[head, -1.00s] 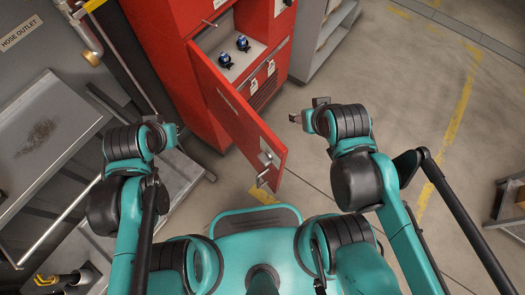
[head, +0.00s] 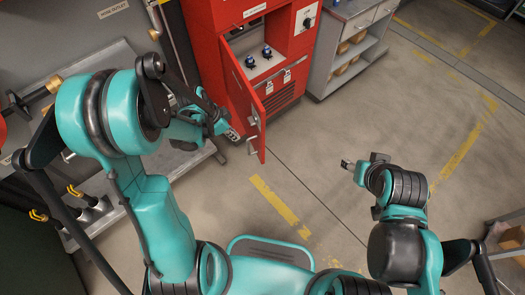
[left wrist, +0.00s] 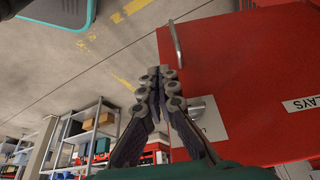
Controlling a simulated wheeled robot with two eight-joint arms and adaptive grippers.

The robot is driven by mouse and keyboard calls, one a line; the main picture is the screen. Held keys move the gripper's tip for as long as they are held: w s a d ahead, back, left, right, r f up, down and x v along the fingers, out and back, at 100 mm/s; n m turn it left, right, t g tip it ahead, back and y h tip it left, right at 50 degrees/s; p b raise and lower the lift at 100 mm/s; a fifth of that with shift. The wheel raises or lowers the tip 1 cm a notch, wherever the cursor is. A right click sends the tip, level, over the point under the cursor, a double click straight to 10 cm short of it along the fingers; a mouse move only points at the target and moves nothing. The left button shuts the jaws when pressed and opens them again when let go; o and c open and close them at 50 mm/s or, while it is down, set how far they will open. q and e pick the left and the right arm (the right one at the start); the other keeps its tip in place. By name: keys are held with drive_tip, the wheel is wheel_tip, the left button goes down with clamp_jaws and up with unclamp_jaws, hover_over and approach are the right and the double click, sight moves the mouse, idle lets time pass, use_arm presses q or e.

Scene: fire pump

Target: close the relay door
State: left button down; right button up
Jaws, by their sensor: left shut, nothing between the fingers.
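The red relay door (head: 243,92) stands open in the head view, swung out from the front of the red cabinet (head: 275,20). Its bar handle (head: 252,146) is near the free edge. My left gripper (head: 232,134) is shut and empty, beside the door's outer face near that handle. In the left wrist view, the closed fingertips (left wrist: 160,76) overlap the red door (left wrist: 245,75), close to the handle (left wrist: 177,43) and a latch plate (left wrist: 203,115). I cannot tell whether they touch it. My right gripper (head: 346,164) hangs over the floor, right of and apart from the door; its fingers are too small to judge.
Two blue-topped knobs (head: 267,51) sit inside the open compartment. A grey shelf unit (head: 350,45) stands right of the cabinet. The floor before the cabinet is clear.

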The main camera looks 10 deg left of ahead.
use_arm(q)
drive_tip(key=w+d+f+b, duration=0.4)
drive_tip(key=d+f, duration=0.2)
drive_tip(key=f, duration=0.3)
drive_tip(key=shift+w+d+f, duration=0.15)
drive_tip(key=shift+w+f, duration=0.1)
drive_tip(key=shift+w, duration=0.05)
